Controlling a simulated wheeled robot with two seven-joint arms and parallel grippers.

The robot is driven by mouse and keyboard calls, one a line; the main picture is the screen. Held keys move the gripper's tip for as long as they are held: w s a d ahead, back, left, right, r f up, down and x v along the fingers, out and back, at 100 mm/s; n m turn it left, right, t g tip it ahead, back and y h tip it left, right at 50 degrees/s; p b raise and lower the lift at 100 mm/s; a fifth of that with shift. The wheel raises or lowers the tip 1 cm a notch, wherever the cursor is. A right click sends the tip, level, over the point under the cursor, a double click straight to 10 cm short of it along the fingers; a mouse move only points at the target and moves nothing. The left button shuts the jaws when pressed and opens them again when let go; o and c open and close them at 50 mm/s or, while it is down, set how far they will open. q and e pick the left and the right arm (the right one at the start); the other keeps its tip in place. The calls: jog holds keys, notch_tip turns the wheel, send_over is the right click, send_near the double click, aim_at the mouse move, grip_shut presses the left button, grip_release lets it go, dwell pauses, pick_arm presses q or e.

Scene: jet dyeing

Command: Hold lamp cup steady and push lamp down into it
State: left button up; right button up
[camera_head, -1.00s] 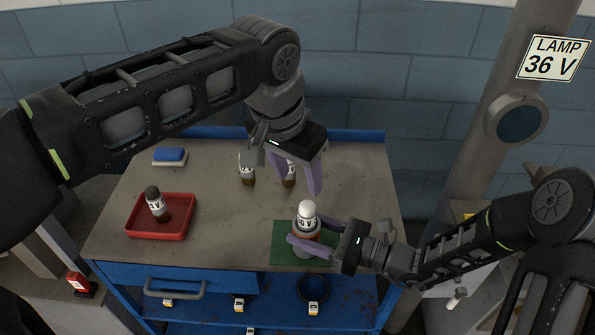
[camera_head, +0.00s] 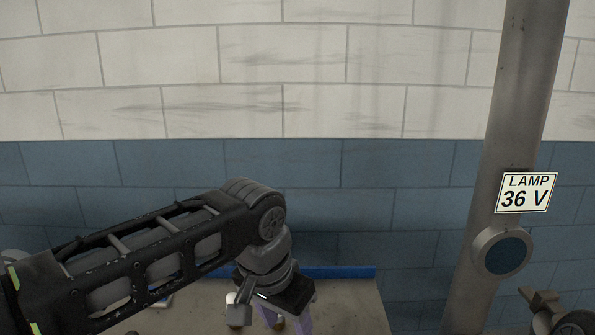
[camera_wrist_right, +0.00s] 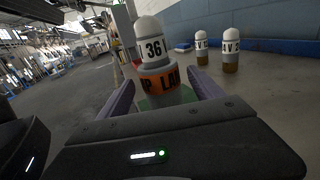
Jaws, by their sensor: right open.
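In the right wrist view, a lamp (camera_wrist_right: 151,40) with a white dome and a "36" label stands upright in the lamp cup (camera_wrist_right: 163,83), which has an orange lettered band. How deep the lamp sits is unclear. My right gripper (camera_wrist_right: 163,80) is open, with one purple finger on each side of the cup. Whether the fingers touch it is unclear. In the head view, my left gripper (camera_head: 287,318) is at the bottom edge, pointing down with its fingers apart and their tips cut off. The lamp and cup are outside the head view.
Two more lamps (camera_wrist_right: 201,40) (camera_wrist_right: 230,50) stand on the table behind the cup in the wrist view. The table's bare top (camera_head: 345,305) and blue back edge (camera_head: 335,272) show at the bottom of the head view. A pillar (camera_head: 510,130) with a "LAMP 36 V" sign (camera_head: 526,193) stands right.

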jog(key=v, duration=0.9)
jog(key=shift+s, duration=0.1)
